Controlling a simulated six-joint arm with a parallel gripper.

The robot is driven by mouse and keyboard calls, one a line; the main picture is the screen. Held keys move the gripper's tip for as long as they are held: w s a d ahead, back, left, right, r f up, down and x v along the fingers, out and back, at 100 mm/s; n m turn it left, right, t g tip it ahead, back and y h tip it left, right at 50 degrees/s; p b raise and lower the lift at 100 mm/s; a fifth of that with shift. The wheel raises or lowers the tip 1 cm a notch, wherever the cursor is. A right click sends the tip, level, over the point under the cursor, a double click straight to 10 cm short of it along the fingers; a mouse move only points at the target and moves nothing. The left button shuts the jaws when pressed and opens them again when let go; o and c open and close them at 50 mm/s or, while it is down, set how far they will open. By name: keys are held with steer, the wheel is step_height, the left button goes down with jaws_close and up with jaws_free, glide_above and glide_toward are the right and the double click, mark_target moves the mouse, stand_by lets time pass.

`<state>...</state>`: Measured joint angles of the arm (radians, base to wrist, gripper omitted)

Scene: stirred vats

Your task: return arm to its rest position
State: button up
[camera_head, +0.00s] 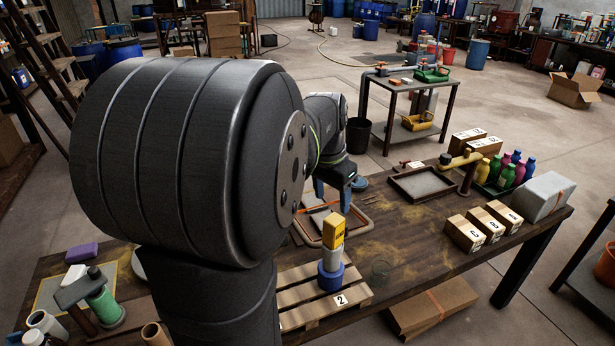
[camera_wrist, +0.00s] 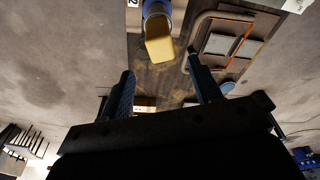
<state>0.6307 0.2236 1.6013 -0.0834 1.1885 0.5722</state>
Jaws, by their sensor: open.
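My gripper (camera_head: 337,191) hangs above the far middle of the wooden table, partly hidden behind my large dark arm link. In the wrist view my gripper (camera_wrist: 159,88) shows its two dark fingers spread wide with nothing between them, so it is open and empty. A yellow-topped block on a blue round base (camera_head: 331,270) stands upright on a small wooden pallet (camera_head: 298,318) marked with a "2" label. In the wrist view the yellow block (camera_wrist: 159,40) lies beyond the fingertips, apart from them.
A tray (camera_head: 315,228) lies below my gripper, and a dark-rimmed tray (camera_head: 423,184) is to its right. Labelled boxes (camera_head: 483,230), several coloured bottles (camera_head: 507,176) and a grey case (camera_head: 543,196) fill the right end. A green bottle (camera_head: 104,305) stands at left.

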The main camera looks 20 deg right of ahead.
mark_target(335, 218)
steer(key=f, duration=0.3)
steer(key=d+f, duration=0.1)
steer(key=f, duration=0.7)
steer(key=shift+w+d+f, duration=0.25)
steer(key=shift+w, duration=0.05)
steer(key=shift+w+d, duration=0.1)
steer(key=shift+r, duration=1.75)
